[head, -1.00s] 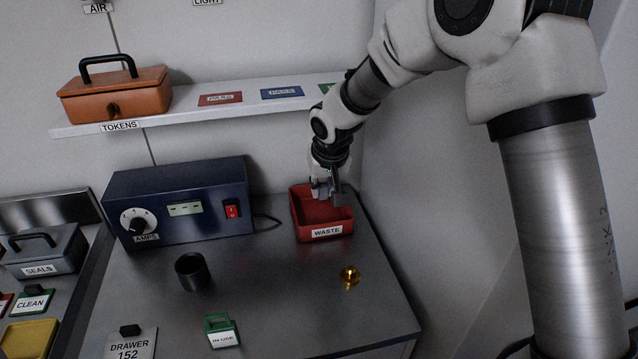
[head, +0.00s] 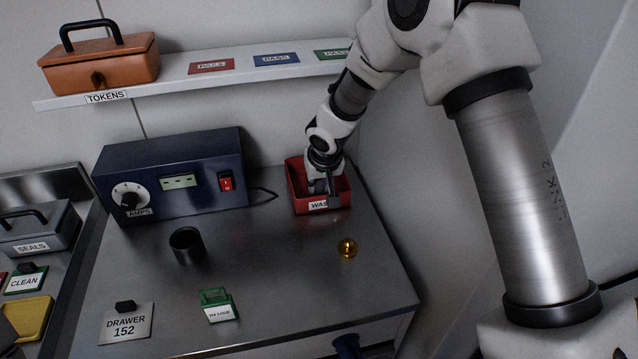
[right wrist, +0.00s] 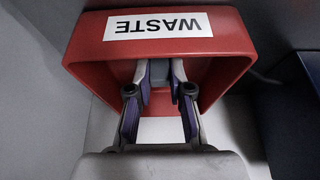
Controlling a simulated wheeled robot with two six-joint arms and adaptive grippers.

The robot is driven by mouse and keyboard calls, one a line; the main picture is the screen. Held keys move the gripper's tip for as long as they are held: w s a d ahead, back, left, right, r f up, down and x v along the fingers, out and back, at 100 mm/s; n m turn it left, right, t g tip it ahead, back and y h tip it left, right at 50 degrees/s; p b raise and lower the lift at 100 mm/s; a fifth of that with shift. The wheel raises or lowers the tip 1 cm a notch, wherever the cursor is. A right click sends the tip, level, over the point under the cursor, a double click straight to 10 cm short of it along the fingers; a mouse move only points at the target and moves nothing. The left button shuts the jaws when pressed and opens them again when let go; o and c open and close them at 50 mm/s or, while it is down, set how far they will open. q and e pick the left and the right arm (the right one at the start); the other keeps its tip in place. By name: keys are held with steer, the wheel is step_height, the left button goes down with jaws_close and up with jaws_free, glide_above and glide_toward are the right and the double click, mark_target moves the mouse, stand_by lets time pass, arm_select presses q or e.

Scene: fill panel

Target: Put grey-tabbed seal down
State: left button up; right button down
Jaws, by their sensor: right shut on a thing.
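My right gripper (head: 322,188) reaches down into the red bin labelled WASTE (head: 301,201) at the back right of the bench. In the right wrist view its fingers (right wrist: 160,76) are inside the bin's red walls (right wrist: 225,55). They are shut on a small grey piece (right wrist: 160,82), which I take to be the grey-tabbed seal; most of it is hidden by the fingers. I cannot tell whether it touches the bin floor. My left gripper is not in view.
A blue AMPS box (head: 170,180) stands left of the bin. A black cup (head: 187,246), a brass piece (head: 347,248), a green IN USE holder (head: 218,306) and a DRAWER 152 plate (head: 126,324) are on the bench. The middle of the bench is clear.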

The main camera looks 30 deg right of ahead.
steer(key=shift+f, duration=0.25)
steer(key=c, duration=1.1)
jaws_free()
steer(key=shift+w, duration=0.1)
steer(key=shift+o, duration=0.2)
steer(key=shift+r, duration=0.5)
steer(key=v, duration=1.1)
steer(key=shift+s+p, duration=0.3)
steer(key=shift+p, duration=0.15)
steer(key=shift+a+r, duration=0.1)
steer(key=shift+r, duration=0.05)
